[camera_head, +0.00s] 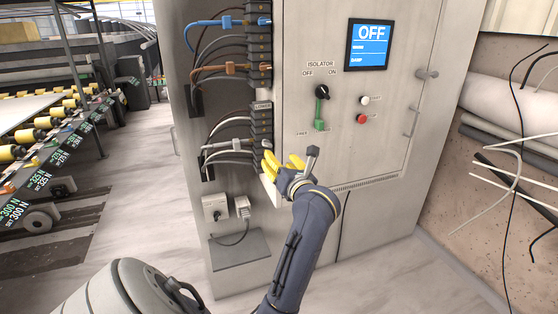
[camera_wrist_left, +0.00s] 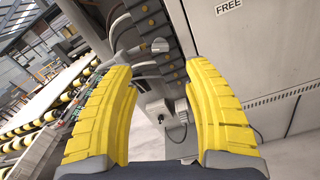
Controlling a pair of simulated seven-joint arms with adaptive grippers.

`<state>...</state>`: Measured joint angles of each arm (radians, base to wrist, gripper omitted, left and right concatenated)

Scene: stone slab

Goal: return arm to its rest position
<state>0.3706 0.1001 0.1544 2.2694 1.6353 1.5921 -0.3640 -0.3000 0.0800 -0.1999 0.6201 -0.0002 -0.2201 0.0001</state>
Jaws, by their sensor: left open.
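My left gripper (camera_head: 281,163) has yellow fingers and is in front of the lower left part of the grey electrical cabinet (camera_head: 392,115). In the left wrist view the two yellow fingers (camera_wrist_left: 160,100) are spread wide with nothing between them. Beyond them are the dark terminal strip (camera_wrist_left: 172,62) and the grey cables (camera_wrist_left: 128,42). The gripper hides part of the strip's lower end in the head view. I cannot tell whether a finger touches the strip. My right gripper is not in view.
The cabinet has a screen (camera_head: 368,45) reading OFF, an isolator switch (camera_head: 321,92) and a red button (camera_head: 362,118). Blue (camera_head: 215,22) and orange cables (camera_head: 220,69) run into the strip. A socket box (camera_head: 215,207) sits below. A roller conveyor (camera_head: 45,130) stands left; pipes (camera_head: 505,108) lie right.

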